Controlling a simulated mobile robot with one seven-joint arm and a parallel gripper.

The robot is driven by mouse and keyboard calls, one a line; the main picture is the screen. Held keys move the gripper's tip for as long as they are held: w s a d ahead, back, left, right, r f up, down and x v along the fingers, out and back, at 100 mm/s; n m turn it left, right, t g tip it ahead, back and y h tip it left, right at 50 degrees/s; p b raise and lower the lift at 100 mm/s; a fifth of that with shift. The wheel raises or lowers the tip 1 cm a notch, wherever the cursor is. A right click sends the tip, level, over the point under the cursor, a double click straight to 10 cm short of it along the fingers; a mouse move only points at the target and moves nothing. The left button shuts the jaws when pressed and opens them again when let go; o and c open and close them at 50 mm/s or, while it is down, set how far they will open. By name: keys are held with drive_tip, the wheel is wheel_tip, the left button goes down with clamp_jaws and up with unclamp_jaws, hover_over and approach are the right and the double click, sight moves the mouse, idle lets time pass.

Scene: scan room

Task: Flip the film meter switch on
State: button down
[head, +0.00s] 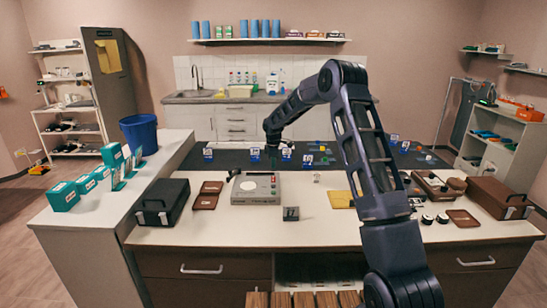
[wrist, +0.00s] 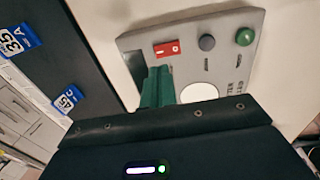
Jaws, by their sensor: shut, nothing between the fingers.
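The film meter (head: 255,200) is a grey box with a round white disc on top, standing on the white counter in the head view. In the wrist view its grey panel (wrist: 225,70) carries a red rocker switch (wrist: 167,48), a grey knob (wrist: 207,42) and a green round button (wrist: 245,37). My gripper (wrist: 157,85) is shut and empty, its green fingers together just below the red switch in the picture. I cannot tell whether the fingertips touch it. In the head view my gripper (head: 273,157) is at the far edge of the film meter.
A dark mat (head: 225,160) with blue number tags lies behind the meter. A small dark block (head: 291,213) stands in front, a yellow pad (head: 341,199) to the right.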

sight(273, 177)
drive_tip(key=shift+w+f, duration=0.25)
drive_tip(key=shift+f, duration=1.35)
drive_tip(key=shift+w+f, duration=0.2)
drive_tip(key=shift+f, duration=1.35)
drive_tip(key=shift+w+f+g, duration=0.1)
drive_tip(key=shift+f+g, duration=0.1)
drive_tip(key=shift+g, duration=0.1)
drive_tip(key=shift+s+r, duration=0.15)
drive_tip(key=shift+s, duration=0.7)
wheel_tip(273, 177, up, 14)
drive_tip(key=s, duration=0.2)
